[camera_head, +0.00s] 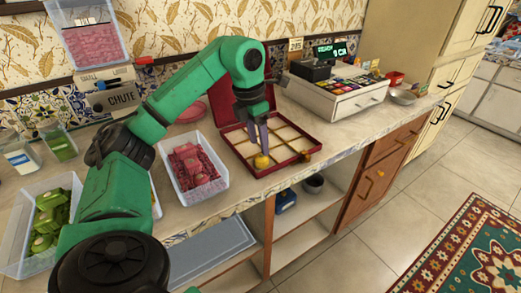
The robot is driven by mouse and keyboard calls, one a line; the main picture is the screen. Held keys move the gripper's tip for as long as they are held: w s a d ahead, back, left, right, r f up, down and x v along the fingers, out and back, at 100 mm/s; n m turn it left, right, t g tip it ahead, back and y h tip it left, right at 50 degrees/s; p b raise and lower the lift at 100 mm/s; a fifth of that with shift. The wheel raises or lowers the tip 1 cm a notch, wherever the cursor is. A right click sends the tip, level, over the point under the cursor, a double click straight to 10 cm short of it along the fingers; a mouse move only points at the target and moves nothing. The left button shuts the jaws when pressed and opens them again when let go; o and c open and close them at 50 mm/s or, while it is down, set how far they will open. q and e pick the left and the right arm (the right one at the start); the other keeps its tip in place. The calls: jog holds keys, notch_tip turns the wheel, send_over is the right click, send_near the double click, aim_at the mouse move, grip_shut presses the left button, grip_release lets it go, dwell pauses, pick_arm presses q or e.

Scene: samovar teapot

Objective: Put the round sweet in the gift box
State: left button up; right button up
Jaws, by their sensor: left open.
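The gift box (285,168) is a red box with cream compartments, and its lid (225,101) stands open at the back. A round yellow sweet (262,162) sits in the front left part of the box. My left gripper (261,149) points down right above the sweet, with its fingers open. The fingers partly cover the compartments behind, and I cannot tell whether they touch the sweet. My right gripper is out of view.
A clear bin of red-wrapped sweets (196,168) stands left of the box, and a bin of green ones (45,220) farther left. A white cash register (338,92) stands to the right. The counter's front edge runs close before the box.

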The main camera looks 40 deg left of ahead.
pick_arm(q)
notch_tip(320, 180, up, 7)
jog(key=s+p, duration=0.1)
jog(key=p, duration=0.2)
jog(key=shift+a+r, duration=0.15)
jog(key=shift+r, duration=0.05)
